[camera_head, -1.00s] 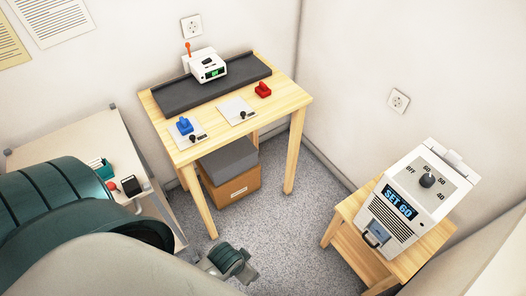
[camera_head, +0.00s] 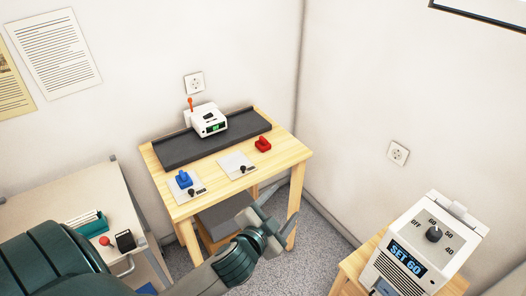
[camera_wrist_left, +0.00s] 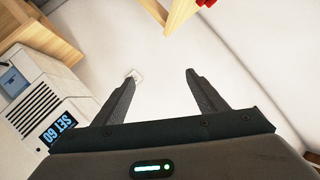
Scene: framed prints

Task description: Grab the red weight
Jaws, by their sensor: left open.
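The red weight (camera_head: 263,145) is a small block with a raised grip. It stands on the right part of the wooden table (camera_head: 293,157), to the right of a white plate (camera_head: 236,164). A red bit of it shows at the top edge of the wrist view (camera_wrist_left: 205,3). My left gripper (camera_head: 262,212) is open and empty, in front of the table and apart from the weight. In the wrist view its two fingers (camera_wrist_left: 160,74) are spread with nothing between them. My right gripper is not in view.
A blue weight (camera_head: 184,180) stands on another white plate at the table's left. A white device (camera_head: 208,121) sits on the dark grey raised strip behind. A heater-like unit reading SET 60 (camera_head: 420,250) stands at right. A side table (camera_head: 85,188) stands at left.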

